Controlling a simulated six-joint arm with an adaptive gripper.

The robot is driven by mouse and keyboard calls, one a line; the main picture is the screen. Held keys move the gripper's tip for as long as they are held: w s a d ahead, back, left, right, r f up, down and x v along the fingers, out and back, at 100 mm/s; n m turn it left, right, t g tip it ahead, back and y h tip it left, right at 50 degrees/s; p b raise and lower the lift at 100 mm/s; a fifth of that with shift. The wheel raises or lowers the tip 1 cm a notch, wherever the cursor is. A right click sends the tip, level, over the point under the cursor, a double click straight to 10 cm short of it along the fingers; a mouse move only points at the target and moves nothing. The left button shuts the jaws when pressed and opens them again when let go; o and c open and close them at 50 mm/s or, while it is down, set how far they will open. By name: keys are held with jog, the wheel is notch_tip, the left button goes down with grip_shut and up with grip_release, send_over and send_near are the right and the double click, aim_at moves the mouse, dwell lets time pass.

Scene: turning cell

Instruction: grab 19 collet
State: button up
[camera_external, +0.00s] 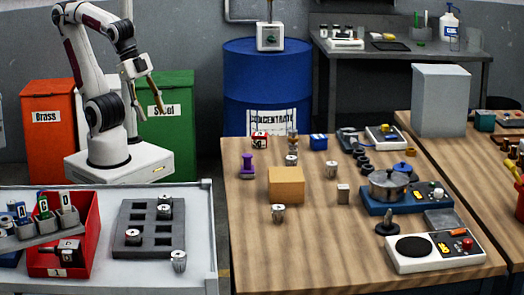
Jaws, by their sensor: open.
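Several small silver collets with dark marks are in view; their numbers are too small to read, so I cannot tell which is 19. On the wooden table, one collet (278,212) stands in front of the tan block, another collet (331,169) right of it, and another collet (291,159) behind it. On the grey cart, one collet (165,206) and another collet (133,237) sit on the dark slotted rack (150,221). Another collet (179,261) is at the rack's front right corner. My gripper (158,108) is open and raised before the green bin, apart from all collets.
A red box (88,230) and a grey holder with labelled pieces (45,228) fill the cart's left side. A tan block (286,185), a purple piece (247,166), a pot (389,184) and a white scale-like device (435,251) stand on the wooden table. A gap separates cart and table.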

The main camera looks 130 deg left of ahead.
jog(key=w+a+f+m+g+y, duration=0.1)
jog(key=w+a+f+m+y, duration=0.1)
jog(key=w+a+m+y, duration=0.8)
jog(key=m+t+h, duration=0.4)
jog(key=m+t, duration=0.4)
jog(key=m, duration=1.2)
send_near(278, 214)
jog(key=shift+w+a+f, duration=0.2)
jog(key=shift+a+f, duration=0.15)
jog(key=shift+a, duration=0.25)
jog(key=shift+w+a+f, duration=0.2)
jog(key=shift+a+f, duration=0.15)
jog(key=shift+a, duration=0.25)
jog(key=shift+x, duration=1.3)
